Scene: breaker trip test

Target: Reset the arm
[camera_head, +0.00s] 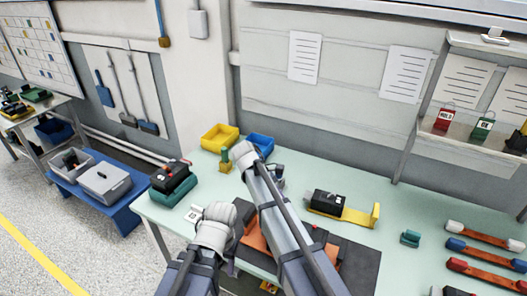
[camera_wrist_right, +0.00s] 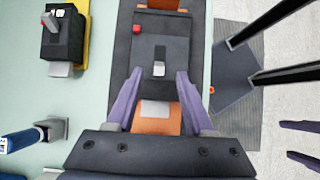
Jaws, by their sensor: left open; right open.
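In the right wrist view a black breaker (camera_wrist_right: 160,48) with a red button and a pale lever sits on an orange fixture (camera_wrist_right: 165,125), on a dark mat (camera_wrist_right: 122,60). My right gripper (camera_wrist_right: 159,75) is open, its purple fingers apart above the breaker's near end, on either side of the lever. Whether they touch anything is unclear. In the head view my right arm hides that gripper and most of the breaker. My left gripper (camera_head: 231,267) is open and empty near the table's front edge; its purple fingers also show at the right wrist view's right edge (camera_wrist_right: 285,140).
A yellow bin (camera_head: 215,140) and a blue bin (camera_head: 262,141) stand at the back. Red HOLD (camera_head: 444,119) and green OK (camera_head: 482,128) tags are on a shelf. Handled tools (camera_head: 485,267) lie at right.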

